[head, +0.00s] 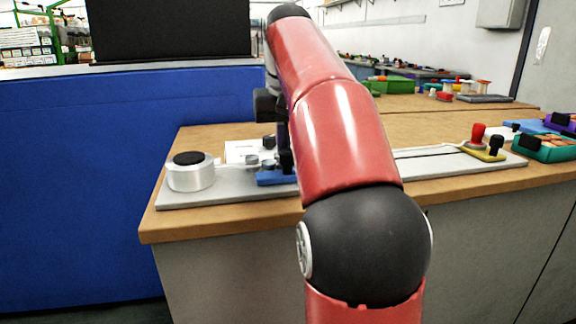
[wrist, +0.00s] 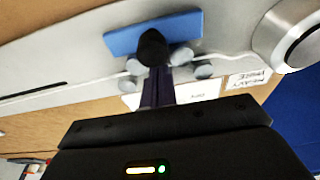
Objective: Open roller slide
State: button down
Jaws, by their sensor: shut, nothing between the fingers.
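The roller slide is a flat blue block (wrist: 183,24) with a black knob (wrist: 152,47), near the top middle of the wrist view. In the head view the blue block (head: 275,178) is partly hidden behind my red arm. Grey rollers (wrist: 182,56) stand beside it, with a pale strand running past them. My gripper (wrist: 158,78) is shut and empty, its dark fingers pointing at the knob. The fingertips are very close to the knob; I cannot tell whether they touch it.
A silver spool with a black top (head: 190,171) stands at the left end of the grey base plate (head: 225,199). White label cards (wrist: 247,80) lie beside the rollers. A yellow piece with red and black knobs (head: 485,151) sits at the right end. A blue partition (head: 90,180) stands left.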

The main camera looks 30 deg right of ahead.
jog(key=shift+s+a+b, duration=0.2)
jog(key=shift+s+b, duration=0.1)
jog(key=shift+s, duration=0.4)
jog(key=shift+s+a+b, duration=0.2)
jog(key=shift+s+b, duration=0.05)
jog(key=shift+s, duration=0.45)
jog(key=shift+w, duration=0.15)
jog(key=shift+w+d+p, duration=0.2)
jog(key=shift+w+p, duration=0.4)
jog(key=shift+p, duration=0.2)
notch_tip(320, 180, up, 2)
jog(key=shift+r+p, duration=0.25)
jog(key=shift+p, duration=1)
jog(key=shift+r, duration=2.25)
